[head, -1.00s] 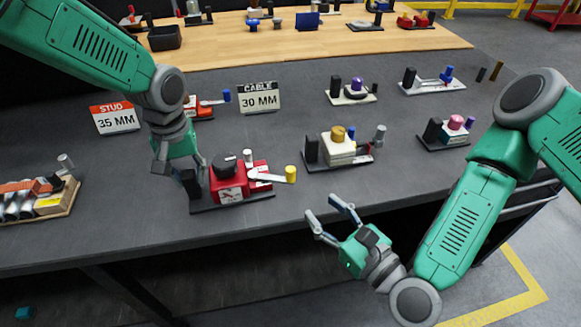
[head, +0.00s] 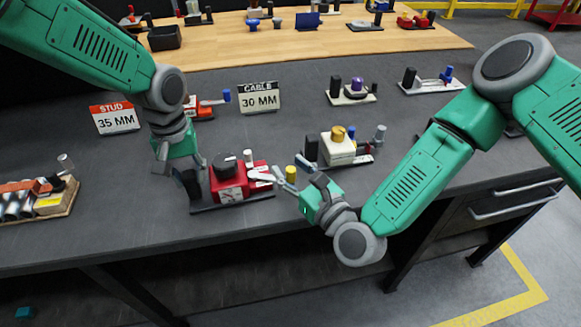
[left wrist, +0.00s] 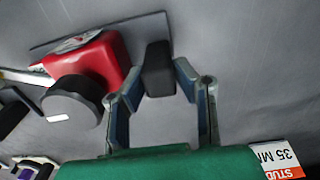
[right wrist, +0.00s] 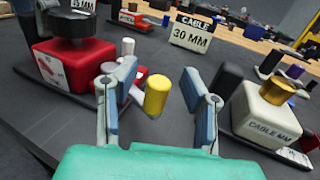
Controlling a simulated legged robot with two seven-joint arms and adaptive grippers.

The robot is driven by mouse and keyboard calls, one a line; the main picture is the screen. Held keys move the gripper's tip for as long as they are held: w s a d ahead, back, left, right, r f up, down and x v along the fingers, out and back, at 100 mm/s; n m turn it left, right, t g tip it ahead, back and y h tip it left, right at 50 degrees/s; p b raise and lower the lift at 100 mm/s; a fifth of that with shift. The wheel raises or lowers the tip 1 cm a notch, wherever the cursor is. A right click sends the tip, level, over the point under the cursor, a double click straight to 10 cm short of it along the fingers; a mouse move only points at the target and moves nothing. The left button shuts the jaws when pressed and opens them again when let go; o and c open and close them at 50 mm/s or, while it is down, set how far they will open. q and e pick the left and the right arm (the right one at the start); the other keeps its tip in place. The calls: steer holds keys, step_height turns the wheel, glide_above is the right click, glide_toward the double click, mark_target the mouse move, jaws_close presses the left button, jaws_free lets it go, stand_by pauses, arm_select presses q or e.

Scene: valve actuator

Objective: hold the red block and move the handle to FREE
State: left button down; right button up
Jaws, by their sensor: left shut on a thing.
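The red block (head: 228,190) stands on a dark base plate near the table's front edge, with a black round cap on top. Its white handle (head: 262,176) ends in an upright yellow knob (head: 291,174) and points right. My left gripper (head: 181,166) is shut on the black post (left wrist: 157,68) at the left end of the red block's base. My right gripper (head: 297,172) is open around the yellow knob, which shows between its fingers in the right wrist view (right wrist: 157,94), apart from both. The white label's markings are too small to read.
A cream block with a gold cap (head: 338,148) stands on its own base just behind my right gripper. Signs reading STUD 35 MM (head: 115,118) and CABLE 30 MM (head: 260,98) stand behind. A wooden tray of parts (head: 42,200) lies far left.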

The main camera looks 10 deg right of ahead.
jaws_close()
